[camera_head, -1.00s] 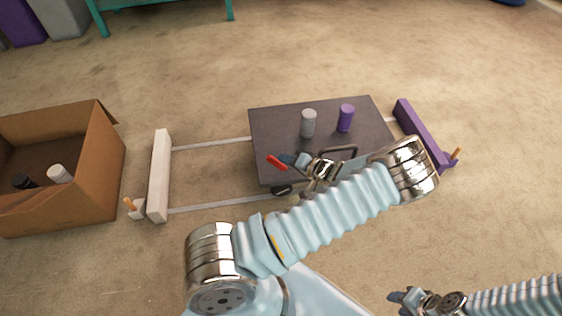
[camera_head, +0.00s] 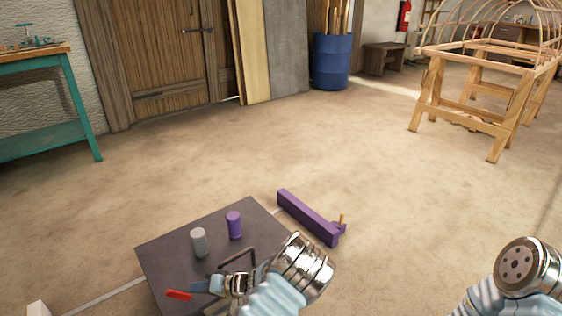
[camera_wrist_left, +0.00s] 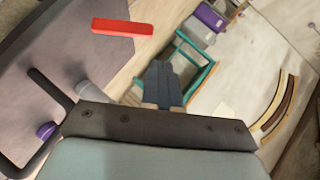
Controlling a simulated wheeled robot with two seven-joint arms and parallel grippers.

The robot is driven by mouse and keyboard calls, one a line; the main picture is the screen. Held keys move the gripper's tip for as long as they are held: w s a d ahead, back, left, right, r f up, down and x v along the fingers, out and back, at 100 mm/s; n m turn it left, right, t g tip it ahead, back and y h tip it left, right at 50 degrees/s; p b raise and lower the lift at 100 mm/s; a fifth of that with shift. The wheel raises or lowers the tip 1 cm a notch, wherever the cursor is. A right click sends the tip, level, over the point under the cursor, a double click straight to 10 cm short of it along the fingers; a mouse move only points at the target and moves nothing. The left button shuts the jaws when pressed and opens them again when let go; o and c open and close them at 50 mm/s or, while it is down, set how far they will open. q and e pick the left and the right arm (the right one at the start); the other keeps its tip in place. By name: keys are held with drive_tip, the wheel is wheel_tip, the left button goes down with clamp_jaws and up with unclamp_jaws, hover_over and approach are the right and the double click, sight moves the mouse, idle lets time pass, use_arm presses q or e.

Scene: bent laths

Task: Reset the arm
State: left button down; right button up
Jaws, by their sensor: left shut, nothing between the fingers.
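My left gripper (camera_head: 207,286) is shut and empty, low over the dark grey platform (camera_head: 165,258). Its blue fingertips lie together in the left wrist view (camera_wrist_left: 163,85). A red bar (camera_head: 178,294) is close to the fingertips in the head view. In the left wrist view the red bar (camera_wrist_left: 122,27) is apart from the fingers. A grey cylinder (camera_head: 199,242) and a purple cylinder (camera_head: 234,225) stand upright on the platform, beyond the gripper. My right arm shows at the lower right, but its gripper is out of view.
A purple beam (camera_head: 307,217) with an orange peg lies on the floor right of the platform. A teal workbench (camera_head: 45,138) stands at the left. A blue barrel (camera_head: 331,62) and a wooden trestle frame (camera_head: 468,120) stand farther back. The floor between is clear.

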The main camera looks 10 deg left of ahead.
use_arm(q)
drive_tip(key=s+d+f+g+h+p, duration=0.1)
drive_tip(key=s+d+f+g+h, duration=0.3)
drive_tip(key=s+f, duration=0.45)
drive_tip(key=s+d+f+m+h+p, duration=0.2)
drive_tip(key=s+d+f+h, duration=0.1)
drive_tip(key=s+d+h, duration=0.55)
drive_tip(key=d+r+m+t+h+p, duration=0.1)
drive_tip(key=d+r+t+h, duration=0.4)
drive_tip(key=d, duration=0.6)
drive_tip(key=shift+w+d+r, duration=0.2)
drive_tip(key=shift+d+r, duration=0.05)
drive_tip(key=shift+r, duration=0.7)
